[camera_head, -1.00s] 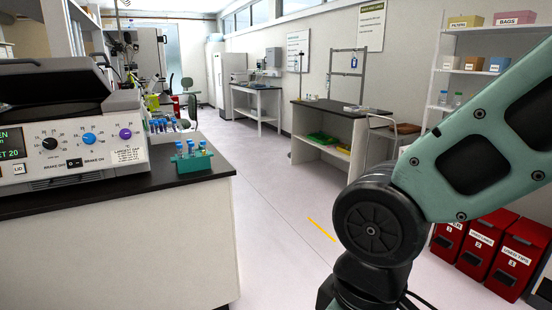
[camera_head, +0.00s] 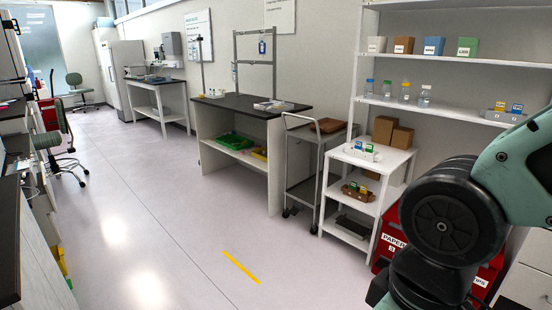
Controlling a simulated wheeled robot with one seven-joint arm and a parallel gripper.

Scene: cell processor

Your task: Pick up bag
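A small blue-and-white item (camera_head: 262,47) hangs from the grey metal frame (camera_head: 255,32) above the dark-topped bench; it looks like a bag, but it is too small to be sure. A white item (camera_head: 272,105) lies flat on that bench top (camera_head: 215,101); I cannot tell whether it is a bag. My arm fills the lower right, far nearer than the bench. My gripper is not in view, so I cannot see whether it holds anything.
A cart (camera_head: 300,155) and a low white shelf unit (camera_head: 352,203) stand right of the bench. Tall wall shelves (camera_head: 450,60) hold boxes and bottles. Red bins (camera_head: 386,245) are partly behind my arm. A counter edge (camera_head: 40,250) is at left. The middle floor (camera_head: 150,215) is clear.

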